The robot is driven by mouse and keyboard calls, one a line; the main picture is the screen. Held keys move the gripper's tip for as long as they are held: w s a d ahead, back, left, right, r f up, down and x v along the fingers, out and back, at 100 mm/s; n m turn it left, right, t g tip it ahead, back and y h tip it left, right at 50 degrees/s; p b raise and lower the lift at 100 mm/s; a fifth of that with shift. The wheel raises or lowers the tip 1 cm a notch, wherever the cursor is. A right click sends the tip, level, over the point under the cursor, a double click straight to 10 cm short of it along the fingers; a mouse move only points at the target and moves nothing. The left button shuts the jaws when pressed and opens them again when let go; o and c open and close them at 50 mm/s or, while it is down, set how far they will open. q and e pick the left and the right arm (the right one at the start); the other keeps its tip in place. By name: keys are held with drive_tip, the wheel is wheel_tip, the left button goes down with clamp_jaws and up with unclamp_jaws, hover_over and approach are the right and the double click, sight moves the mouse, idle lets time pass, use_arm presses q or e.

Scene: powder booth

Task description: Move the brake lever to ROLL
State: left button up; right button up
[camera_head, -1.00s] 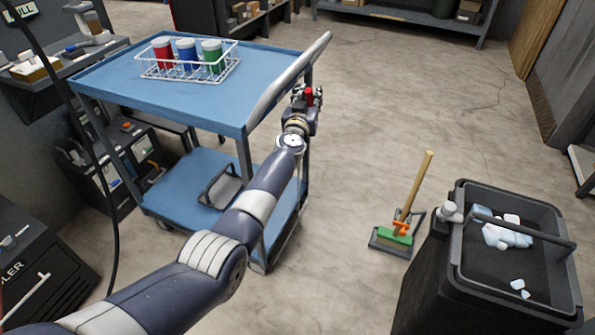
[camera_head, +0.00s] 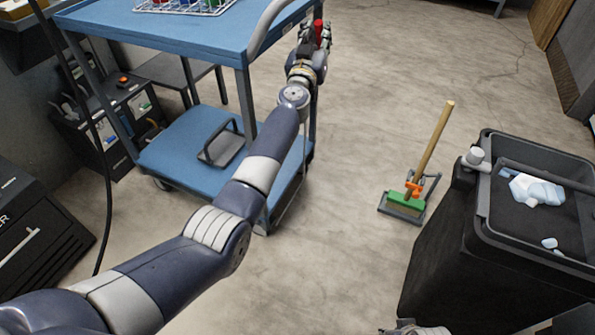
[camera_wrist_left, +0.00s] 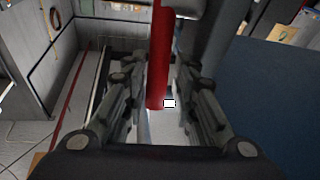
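The brake lever shows as a red handle (camera_head: 318,33) by the push-handle end of the blue cart (camera_head: 190,32). My left gripper (camera_head: 311,36) is at this handle, beside the cart's corner. In the left wrist view the red lever (camera_wrist_left: 160,60) stands upright between the two fingers of my left gripper (camera_wrist_left: 158,88). The fingers look open, with a narrow gap beside the lever. No ROLL mark can be read, and the lever's base is hidden. A grey part at the bottom edge of the head view may be my right gripper (camera_head: 414,329), mostly cut off.
A wire rack (camera_head: 185,7) with cups is on the cart's top, and a black frame (camera_head: 221,143) is on its lower shelf. A green-based brush (camera_head: 407,201) stands on the floor. A black bin (camera_head: 470,250) is at the right. Floor between cart and brush is clear.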

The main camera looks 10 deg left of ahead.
sight(317, 34)
use_arm(q)
drive_tip(key=s+b, duration=0.1)
drive_tip(key=b, duration=0.1)
drive_tip(key=s+f+t+b, duration=0.1)
drive_tip(key=b, duration=0.2)
drive_tip(key=s+b, duration=0.1)
drive_tip(key=b, duration=0.2)
drive_tip(key=shift+s+a+f+n+t, duration=0.25)
drive_tip(key=shift+s+a+n+t, duration=0.05)
drive_tip(key=shift+a+t, duration=0.1)
drive_tip(key=d+p+v, duration=0.1)
drive_tip(key=p+v, duration=0.2)
drive_tip(key=v, duration=0.5)
drive_tip(key=s+a+f+m+g+p, duration=0.1)
drive_tip(key=s+f+g+p, duration=0.2)
drive_tip(key=f+p, duration=0.4)
drive_tip(key=s+a+f+m+g+p, duration=0.1)
drive_tip(key=s+f+g+p, duration=0.3)
drive_tip(key=f, duration=1.2)
drive_tip(key=shift+s+h+p, duration=0.2)
drive_tip(key=shift+h+p, duration=0.2)
drive_tip(key=shift+p, duration=0.95)
